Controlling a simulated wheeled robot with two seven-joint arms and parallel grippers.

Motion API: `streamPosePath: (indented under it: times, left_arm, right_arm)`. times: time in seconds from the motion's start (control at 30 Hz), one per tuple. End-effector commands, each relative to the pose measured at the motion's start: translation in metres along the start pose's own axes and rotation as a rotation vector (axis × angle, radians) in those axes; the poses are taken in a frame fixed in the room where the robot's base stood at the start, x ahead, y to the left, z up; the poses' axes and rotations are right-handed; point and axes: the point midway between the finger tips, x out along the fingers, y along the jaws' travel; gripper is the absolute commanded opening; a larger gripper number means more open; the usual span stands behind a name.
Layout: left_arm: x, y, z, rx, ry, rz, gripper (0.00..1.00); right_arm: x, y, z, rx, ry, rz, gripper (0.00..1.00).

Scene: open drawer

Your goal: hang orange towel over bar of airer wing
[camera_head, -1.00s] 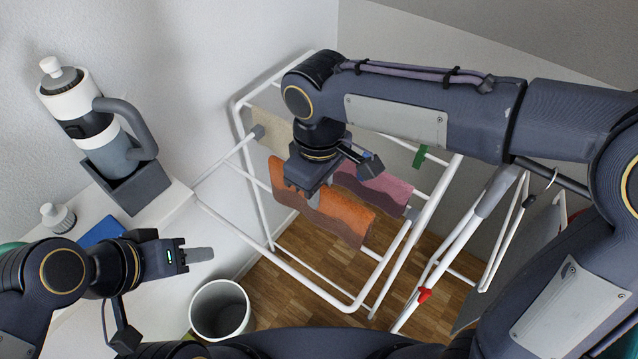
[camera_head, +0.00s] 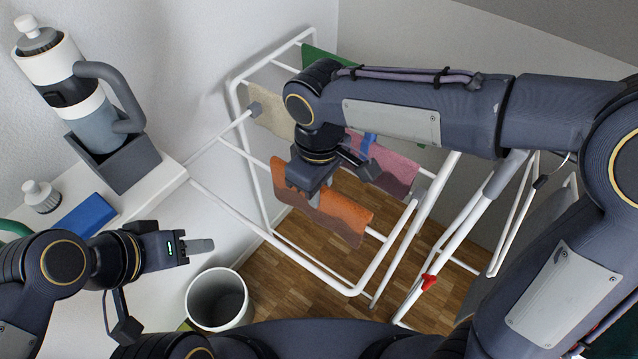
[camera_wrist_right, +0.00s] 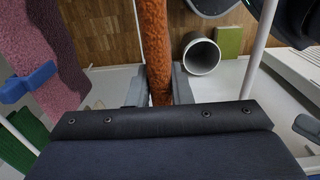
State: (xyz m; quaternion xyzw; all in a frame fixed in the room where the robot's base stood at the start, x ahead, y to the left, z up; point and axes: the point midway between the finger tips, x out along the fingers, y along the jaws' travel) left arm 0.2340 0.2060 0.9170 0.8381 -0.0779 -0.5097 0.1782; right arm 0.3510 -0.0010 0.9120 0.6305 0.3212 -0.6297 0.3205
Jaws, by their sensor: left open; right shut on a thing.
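The orange towel (camera_head: 345,212) has a brownish lower band and hangs at the wing of the white airer (camera_head: 300,272). My right gripper (camera_head: 312,194) is shut on its upper edge. In the right wrist view the towel (camera_wrist_right: 154,45) shows edge-on between the two grey fingers (camera_wrist_right: 156,88). A white bar (camera_head: 374,234) shows at the towel's right end; I cannot tell whether the towel lies over it or in front of it. My left gripper (camera_head: 200,246) is open and empty at the left, away from the airer.
A pink towel (camera_head: 390,168) with a blue clip (camera_head: 367,144), a beige towel (camera_head: 270,112) and a green towel (camera_head: 318,57) hang on the airer. A white bin (camera_head: 218,300) stands on the floor.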

Motion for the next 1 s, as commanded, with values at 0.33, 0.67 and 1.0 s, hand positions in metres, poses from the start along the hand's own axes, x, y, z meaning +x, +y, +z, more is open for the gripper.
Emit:
streamPosePath:
  times: [0.33,0.67,1.0]
  left_arm:
    - [0.015,-0.007,0.007,0.0,0.0,0.0,0.44]
    - [0.02,-0.009,0.01,0.0,0.0,0.0,0.44]
    - [0.02,-0.009,0.01,0.0,0.0,0.0,0.44]
  right_arm:
    - [0.026,0.0,0.0,0.0,0.0,0.0,0.0]
    - [0.037,0.0,0.0,-0.001,0.0,0.001,0.0]
    - [0.037,0.0,0.0,-0.001,0.0,0.0,0.21]
